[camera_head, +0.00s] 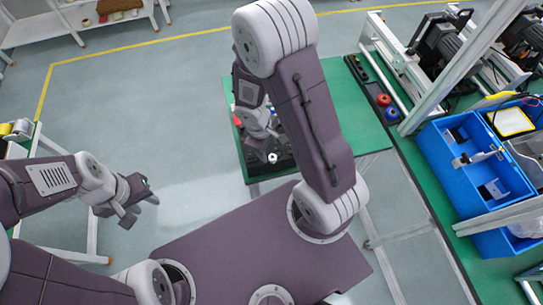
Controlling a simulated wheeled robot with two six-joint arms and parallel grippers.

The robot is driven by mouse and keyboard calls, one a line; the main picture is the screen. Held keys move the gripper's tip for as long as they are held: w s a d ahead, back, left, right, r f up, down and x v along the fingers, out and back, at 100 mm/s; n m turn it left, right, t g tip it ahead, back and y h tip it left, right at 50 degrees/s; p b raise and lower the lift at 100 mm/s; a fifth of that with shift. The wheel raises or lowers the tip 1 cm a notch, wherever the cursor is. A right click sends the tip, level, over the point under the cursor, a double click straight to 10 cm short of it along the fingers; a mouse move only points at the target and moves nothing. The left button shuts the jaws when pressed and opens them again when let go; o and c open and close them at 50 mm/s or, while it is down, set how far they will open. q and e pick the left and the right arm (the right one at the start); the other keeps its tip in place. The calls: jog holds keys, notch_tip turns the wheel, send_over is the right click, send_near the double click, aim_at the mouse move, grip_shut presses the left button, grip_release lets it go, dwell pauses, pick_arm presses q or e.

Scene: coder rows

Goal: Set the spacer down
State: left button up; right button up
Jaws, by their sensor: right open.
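My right gripper (270,140) is open over the dark tray (285,160) on the green table, partly hidden by my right arm. A small pale round piece (272,158) shows at the gripper's lower end; it may be the spacer, but it is too small to be sure. I cannot tell whether the fingers touch it. My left gripper (139,206) is over the floor at the left, its fingers apart and nothing between them.
The green table (345,85) holds red and blue round parts (384,99) at its right. A blue bin (455,190) with several items stands further right. Machines with metal frames fill the top right. White shelving stands at the left. Open floor lies between.

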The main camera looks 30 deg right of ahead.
aim_at(272, 158)
jog(key=f, duration=0.1)
jog(key=d+f, duration=0.1)
jog(key=f+b, duration=0.1)
jog(key=shift+w+d+f, duration=0.25)
jog(key=shift+w, duration=0.05)
jog(key=shift+w+d+f, duration=0.1)
jog(key=shift+d+f, duration=0.05)
jog(key=shift+d, duration=0.05)
jog(key=f+b, duration=0.2)
jog(key=f, duration=0.2)
jog(key=shift+s+a+f+b, duration=0.2)
jog(key=shift+a+f+b, duration=0.1)
jog(key=shift+b, duration=0.1)
jog(key=shift+w+d+f, duration=0.1)
jog(key=shift+d+f, duration=0.05)
jog(key=shift+w+d, duration=0.15)
jog(key=shift+d, duration=0.05)
pick_arm(q)
jog(key=f, duration=0.3)
jog(key=d+f, duration=0.1)
jog(key=shift+w+f, duration=0.2)
jog(key=shift+w, duration=0.05)
pick_arm(e)
jog(key=shift+a, duration=0.15)
grip_shut()
